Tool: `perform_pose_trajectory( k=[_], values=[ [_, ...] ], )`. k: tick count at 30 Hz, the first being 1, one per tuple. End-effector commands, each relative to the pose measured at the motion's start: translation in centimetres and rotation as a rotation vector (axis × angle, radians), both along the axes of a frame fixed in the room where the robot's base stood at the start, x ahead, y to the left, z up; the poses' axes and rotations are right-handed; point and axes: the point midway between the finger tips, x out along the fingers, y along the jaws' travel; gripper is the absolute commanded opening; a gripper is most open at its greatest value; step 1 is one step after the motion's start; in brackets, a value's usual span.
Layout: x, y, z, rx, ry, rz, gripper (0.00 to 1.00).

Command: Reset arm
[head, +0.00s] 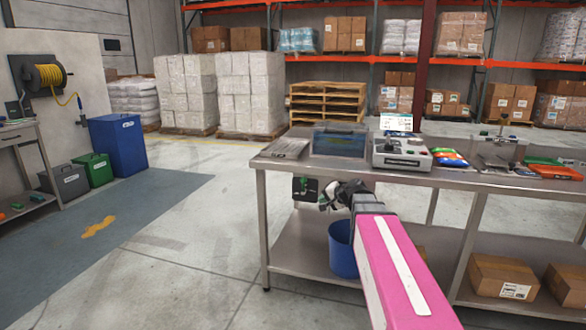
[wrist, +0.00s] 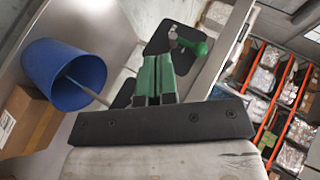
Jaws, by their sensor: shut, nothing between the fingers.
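My gripper (head: 327,200) is in front of the steel table (head: 268,172), below the level of its top, at the end of my pink arm. In the wrist view my gripper (wrist: 154,58) shows its two green fingers side by side, shut and empty. A dark panel with a green part (head: 305,187) shows just left of my gripper in the head view.
A blue bin (head: 343,250) stands on the lower shelf close to my arm; it also shows in the wrist view (wrist: 62,76). A weighing device (head: 402,152) and colored packets (head: 449,157) are on the tabletop. Cardboard boxes (head: 502,277) sit below.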

Motion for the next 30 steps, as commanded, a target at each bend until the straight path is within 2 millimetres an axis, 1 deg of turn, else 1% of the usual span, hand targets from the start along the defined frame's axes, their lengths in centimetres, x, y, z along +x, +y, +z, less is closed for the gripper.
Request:
perform_pose_trajectory(
  k=[1, 2, 3, 5, 6, 8, 9, 12, 15, 18, 22, 30],
  values=[
    [-2.1, 0.5, -2.7, -0.071, 0.045, 0.039, 0.00],
    [-3.2, 0.7, -4.3, -0.116, 0.073, 0.064, 0.00],
    [-4.7, 0.8, -6.3, -0.180, 0.110, 0.098, 0.00],
    [-7.1, 0.8, -9.3, -0.279, 0.171, 0.153, 0.00],
    [-8.9, 0.7, -11.3, -0.347, 0.213, 0.190, 0.00],
    [-11.5, 0.4, -14.0, -0.447, 0.278, 0.247, 0.00],
    [-13.2, 0.0, -15.6, -0.511, 0.320, 0.283, 0.00],
    [-17.1, -1.0, -18.8, -0.655, 0.416, 0.367, 0.00],
    [-20.1, -2.1, -20.8, -0.768, 0.493, 0.429, 0.00],
    [-21.9, -2.9, -21.8, -0.841, 0.542, 0.468, 0.00],
    [-22.7, -3.4, -22.3, -0.882, 0.568, 0.490, 0.00],
    [-22.7, -3.5, -22.3, -0.885, 0.568, 0.490, 0.00]
  ],
)
